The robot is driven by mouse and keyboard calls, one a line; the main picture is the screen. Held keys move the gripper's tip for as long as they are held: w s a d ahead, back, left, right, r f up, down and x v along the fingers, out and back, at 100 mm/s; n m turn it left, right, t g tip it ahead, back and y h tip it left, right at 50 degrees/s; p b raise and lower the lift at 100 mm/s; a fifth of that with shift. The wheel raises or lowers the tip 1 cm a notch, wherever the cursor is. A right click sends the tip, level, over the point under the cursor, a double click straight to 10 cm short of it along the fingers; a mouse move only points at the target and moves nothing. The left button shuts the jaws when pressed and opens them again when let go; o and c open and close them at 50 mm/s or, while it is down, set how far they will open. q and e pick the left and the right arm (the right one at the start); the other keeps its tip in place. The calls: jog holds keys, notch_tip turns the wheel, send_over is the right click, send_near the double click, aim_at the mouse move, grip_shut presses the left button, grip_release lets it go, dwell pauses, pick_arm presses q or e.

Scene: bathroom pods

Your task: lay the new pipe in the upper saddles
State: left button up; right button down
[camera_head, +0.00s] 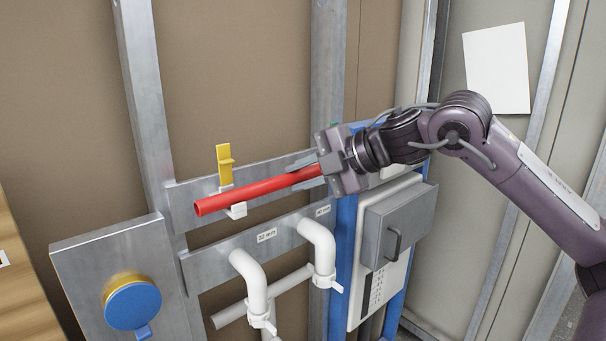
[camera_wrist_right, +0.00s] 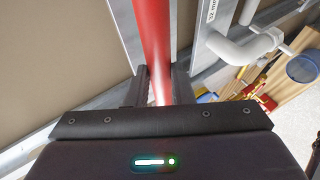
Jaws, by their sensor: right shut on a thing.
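The red pipe (camera_head: 258,189) is in my right gripper (camera_head: 323,164), which is shut around its right end. The pipe runs to the left along the upper metal rail (camera_head: 183,213). A white saddle (camera_head: 237,211) on this rail shows just under the pipe, with a raised yellow latch (camera_head: 224,166) above it. I cannot tell whether the pipe rests in the saddle or hovers over it. Any saddle near my gripper is hidden. In the right wrist view, the pipe (camera_wrist_right: 153,40) stretches away from between the fingers (camera_wrist_right: 159,88). My left gripper is not in view.
White bent pipes (camera_head: 251,277) come from the lower rail (camera_head: 210,270). A grey box with a handle (camera_head: 398,231) on a blue frame stands right of the rails. A metal panel with a blue round cap (camera_head: 133,306) stands at the lower left.

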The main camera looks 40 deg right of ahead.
jog(key=c, duration=1.2)
grip_release()
jog(key=shift+o, duration=0.2)
jog(key=shift+s+d+b, duration=0.15)
jog(key=shift+b, duration=0.15)
jog(key=b+v, duration=0.3)
jog(key=v, duration=0.4)
jog(key=shift+r+b, duration=0.2)
jog(key=shift+b, duration=0.15)
jog(key=shift+s, duration=0.15)
